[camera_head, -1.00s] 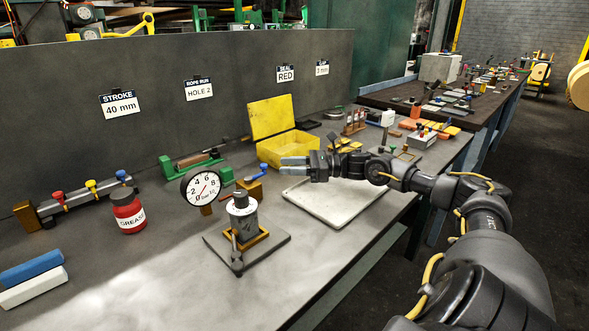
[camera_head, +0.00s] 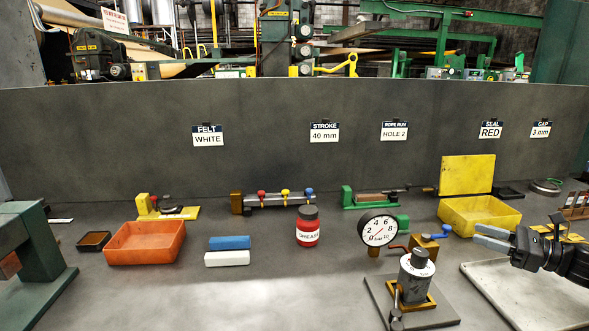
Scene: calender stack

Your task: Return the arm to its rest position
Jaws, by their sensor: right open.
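My right gripper (camera_head: 492,239) reaches in from the right edge, its grey fingers pointing left. It is open with nothing between the fingers, above the bench near the front of the yellow box (camera_head: 480,214). The pale tray (camera_head: 520,292) lies below and in front of it. Only the wrist end of my right arm (camera_head: 560,257) shows; the rest is outside the picture. My left gripper is not in view.
On the bench stand a gauge (camera_head: 379,230), a grey cylinder on a plate (camera_head: 416,280), a red grease jar (camera_head: 308,227), blue (camera_head: 229,242) and white (camera_head: 227,258) blocks, and an orange bin (camera_head: 146,243). The front middle is clear. A grey panel (camera_head: 270,150) closes the back.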

